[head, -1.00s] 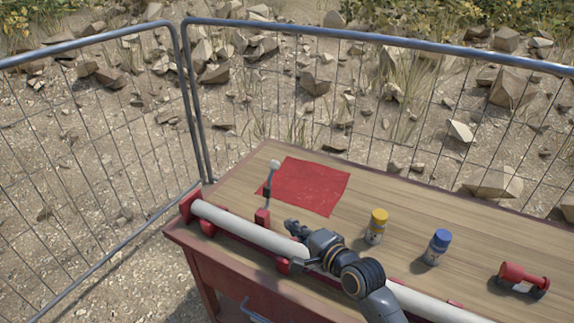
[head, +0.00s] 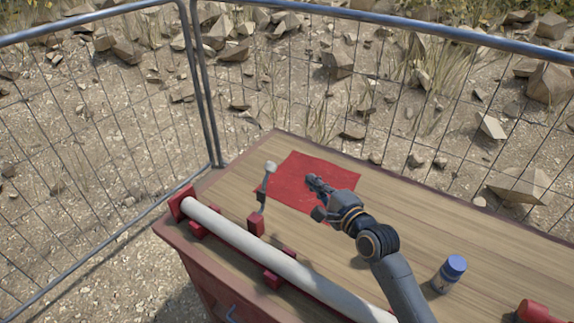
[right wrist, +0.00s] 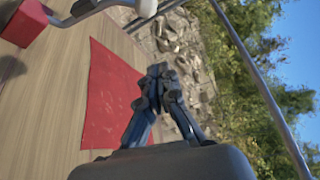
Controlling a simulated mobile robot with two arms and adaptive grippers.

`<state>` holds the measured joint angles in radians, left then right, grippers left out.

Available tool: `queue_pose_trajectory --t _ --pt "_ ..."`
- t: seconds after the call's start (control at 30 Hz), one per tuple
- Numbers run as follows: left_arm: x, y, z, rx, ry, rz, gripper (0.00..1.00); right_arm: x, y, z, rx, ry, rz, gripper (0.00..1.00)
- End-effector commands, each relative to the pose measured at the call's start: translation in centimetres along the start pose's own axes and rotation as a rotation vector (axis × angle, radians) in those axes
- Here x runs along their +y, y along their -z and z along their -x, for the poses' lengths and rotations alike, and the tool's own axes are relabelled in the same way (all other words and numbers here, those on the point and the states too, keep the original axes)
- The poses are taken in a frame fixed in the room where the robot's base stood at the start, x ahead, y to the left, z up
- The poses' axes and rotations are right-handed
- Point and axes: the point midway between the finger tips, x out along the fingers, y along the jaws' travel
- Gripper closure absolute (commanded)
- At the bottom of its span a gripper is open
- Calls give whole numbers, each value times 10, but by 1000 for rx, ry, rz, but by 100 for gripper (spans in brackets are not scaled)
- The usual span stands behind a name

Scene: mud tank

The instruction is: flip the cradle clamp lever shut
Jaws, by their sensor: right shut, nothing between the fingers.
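The cradle clamp lever (head: 264,190) stands upright on a small red block (head: 256,225), with a white knob (head: 270,167) at its top. The knob (right wrist: 146,8) and the red block (right wrist: 25,22) also show at the top left of the right wrist view. A long white pipe (head: 240,240) lies in red cradle supports along the table's near edge. My right gripper (head: 313,182) is shut and empty above the red cloth, to the right of the lever and apart from it. Its closed fingers (right wrist: 158,78) fill the middle of the right wrist view. My left gripper is not in view.
A red cloth (head: 291,172) lies on the wooden table (head: 440,220). A blue-capped bottle (head: 449,274) and a red object (head: 538,312) stand to the right. A wire fence (head: 460,130) runs behind and left of the table.

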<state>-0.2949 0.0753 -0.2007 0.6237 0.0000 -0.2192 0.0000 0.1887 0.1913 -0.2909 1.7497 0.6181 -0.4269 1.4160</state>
Motion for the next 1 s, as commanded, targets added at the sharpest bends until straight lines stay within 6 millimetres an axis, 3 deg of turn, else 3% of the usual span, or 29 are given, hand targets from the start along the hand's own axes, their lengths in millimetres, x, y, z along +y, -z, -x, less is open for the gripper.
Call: queue_pose_trajectory --t 0.27,0.77,1.0 --pt "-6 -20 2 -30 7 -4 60 0 0 -12 -1 -2 0 100" --pt "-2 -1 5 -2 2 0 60 0 0 -99 0 -1 3 100" --pt "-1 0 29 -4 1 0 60 -2 -30 -90 -1 -2 -1 100"
